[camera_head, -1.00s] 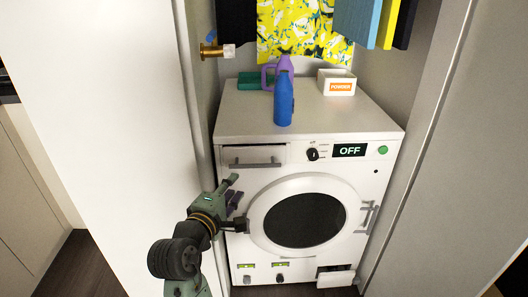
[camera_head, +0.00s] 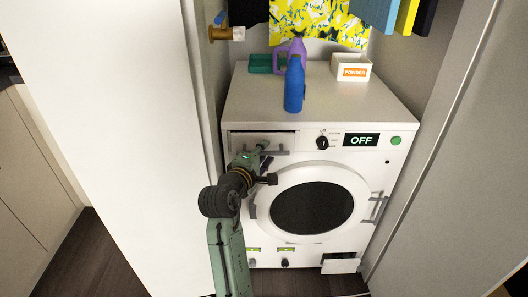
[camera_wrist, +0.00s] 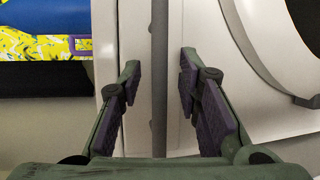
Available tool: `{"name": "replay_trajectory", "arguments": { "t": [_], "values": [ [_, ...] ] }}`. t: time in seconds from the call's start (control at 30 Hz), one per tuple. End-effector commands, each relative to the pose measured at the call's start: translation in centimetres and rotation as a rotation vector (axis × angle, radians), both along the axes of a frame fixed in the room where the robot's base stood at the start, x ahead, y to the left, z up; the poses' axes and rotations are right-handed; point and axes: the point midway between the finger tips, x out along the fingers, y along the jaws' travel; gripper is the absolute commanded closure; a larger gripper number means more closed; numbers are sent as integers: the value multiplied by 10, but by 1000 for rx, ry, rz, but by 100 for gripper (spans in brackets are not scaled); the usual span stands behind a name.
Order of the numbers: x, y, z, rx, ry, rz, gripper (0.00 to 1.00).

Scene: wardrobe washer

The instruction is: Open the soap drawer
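The white soap drawer (camera_head: 250,139) is at the upper left of the washing machine's front in the head view. It looks shut. Its grey bar handle (camera_head: 282,153) is partly hidden by my gripper (camera_head: 266,164). In the wrist view the handle (camera_wrist: 159,60) runs upright between the two fingers of my gripper (camera_wrist: 158,85). The fingers are apart, with a visible gap on each side of the bar. Contact with the handle does not show.
The washing machine (camera_head: 318,105) has its round door (camera_head: 312,208) shut, just right of my gripper. A display (camera_head: 361,140) reads OFF. A blue bottle (camera_head: 294,85), a purple jug (camera_head: 299,49) and a powder box (camera_head: 351,67) stand on top.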

Motion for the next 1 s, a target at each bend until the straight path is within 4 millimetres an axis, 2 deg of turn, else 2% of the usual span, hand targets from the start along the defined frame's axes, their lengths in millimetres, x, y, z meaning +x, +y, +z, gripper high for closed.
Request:
{"name": "replay_trajectory", "arguments": {
  "t": [0.33, 0.8, 1.0],
  "values": [
    [4, -2, -1, 1, 0, 0, 69],
    [4, -2, -1, 0, 0, 0, 100],
    [4, -2, -1, 0, 0, 0, 100]
  ]
}}
